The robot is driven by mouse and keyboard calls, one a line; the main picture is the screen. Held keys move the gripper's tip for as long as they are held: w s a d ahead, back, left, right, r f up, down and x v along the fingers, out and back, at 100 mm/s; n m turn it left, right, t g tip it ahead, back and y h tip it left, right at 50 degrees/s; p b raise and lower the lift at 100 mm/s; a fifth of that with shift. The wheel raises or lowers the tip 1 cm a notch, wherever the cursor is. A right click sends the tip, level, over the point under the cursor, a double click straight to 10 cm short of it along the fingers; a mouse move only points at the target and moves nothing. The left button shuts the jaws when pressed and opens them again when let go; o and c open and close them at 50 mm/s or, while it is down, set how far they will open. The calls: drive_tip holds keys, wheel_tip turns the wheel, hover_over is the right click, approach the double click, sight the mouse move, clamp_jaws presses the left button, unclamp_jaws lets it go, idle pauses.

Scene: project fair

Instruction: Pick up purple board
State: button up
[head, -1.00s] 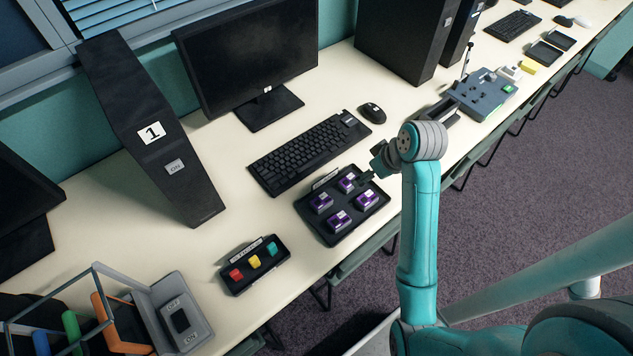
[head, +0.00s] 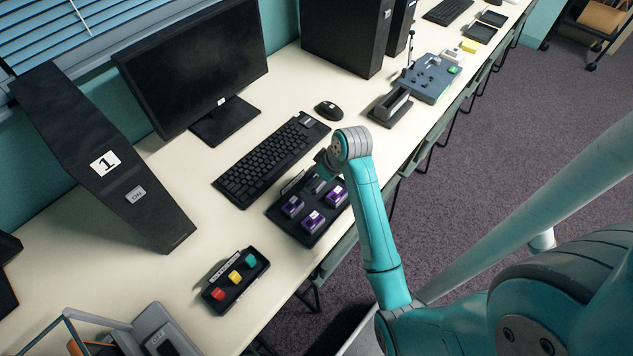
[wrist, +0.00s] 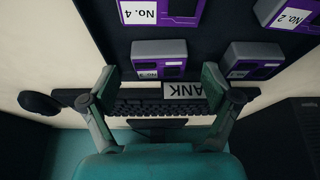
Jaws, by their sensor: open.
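Several purple boards sit in a black tray (head: 283,222) on the table. In the head view I see a left board (head: 292,206), a front board (head: 312,222) and a right board (head: 336,196). The back board is mostly hidden by my gripper (head: 318,182), which hangs over the tray's far side. In the wrist view my gripper (wrist: 160,84) is open and empty. A purple board (wrist: 160,60) shows between its fingertips, and I cannot tell any contact. Another board (wrist: 255,62) is beside the right finger. Boards labelled No. 4 (wrist: 160,12) and No. 2 (wrist: 289,14) lie beyond.
A keyboard (head: 268,162) and a mouse (head: 328,110) lie behind the tray, with a monitor (head: 195,70) further back. A black box with coloured blocks (head: 235,282) stands at the front left. A grey device (head: 432,78) is to the right along the table.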

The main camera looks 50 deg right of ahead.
drive_tip(key=shift+w+f, duration=0.25)
drive_tip(key=shift+f, duration=0.3)
drive_tip(key=c, duration=1.2)
